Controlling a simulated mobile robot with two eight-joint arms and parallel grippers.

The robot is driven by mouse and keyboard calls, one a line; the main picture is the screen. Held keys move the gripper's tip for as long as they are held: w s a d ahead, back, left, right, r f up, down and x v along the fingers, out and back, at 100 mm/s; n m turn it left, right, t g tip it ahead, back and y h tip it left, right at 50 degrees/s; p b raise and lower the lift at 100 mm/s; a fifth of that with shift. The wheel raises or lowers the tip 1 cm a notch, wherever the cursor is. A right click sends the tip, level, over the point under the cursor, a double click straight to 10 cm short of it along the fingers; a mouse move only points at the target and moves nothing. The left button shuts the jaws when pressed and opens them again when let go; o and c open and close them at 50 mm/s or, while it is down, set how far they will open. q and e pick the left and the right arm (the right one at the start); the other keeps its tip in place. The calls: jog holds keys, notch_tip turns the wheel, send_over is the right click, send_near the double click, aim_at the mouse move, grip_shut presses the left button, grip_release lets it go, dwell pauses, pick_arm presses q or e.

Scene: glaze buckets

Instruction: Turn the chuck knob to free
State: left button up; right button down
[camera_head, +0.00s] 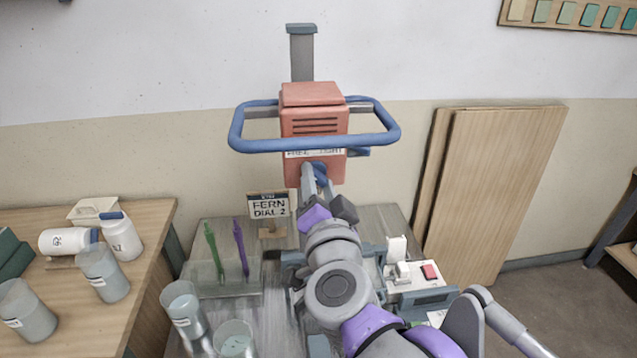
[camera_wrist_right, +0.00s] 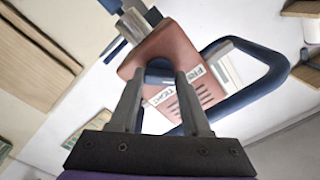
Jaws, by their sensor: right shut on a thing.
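The red mixer head (camera_head: 313,105) stands on a grey column, with a blue rail loop (camera_head: 240,135) around it. A white label (camera_head: 300,153) on its lower front reads "FREE" and "TIGHT"; it also shows in the right wrist view (camera_wrist_right: 178,88). The blue chuck knob (camera_head: 320,170) is below the label, mostly hidden by my right gripper (camera_head: 314,178). In the right wrist view the knob (camera_wrist_right: 159,66) lies between the two fingers of my right gripper (camera_wrist_right: 162,85), which is shut on it. I cannot tell which word the knob points to. My left gripper is not in view.
A sign (camera_head: 268,206) reading "FERN DIAL 2" stands on the bench. Green (camera_head: 213,250) and purple (camera_head: 241,248) sticks stand left of my arm. Grey cups (camera_head: 182,305) are at the front left. A switch panel with a red button (camera_head: 429,271) is to the right. Boards (camera_head: 500,190) lean on the wall.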

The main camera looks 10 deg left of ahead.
dwell(0.5)
jog(key=shift+c, duration=1.8)
grip_release()
jog(key=v, duration=1)
jog(key=shift+s, duration=0.4)
jog(key=shift+d+n, duration=0.2)
jog(key=shift+n, duration=0.1)
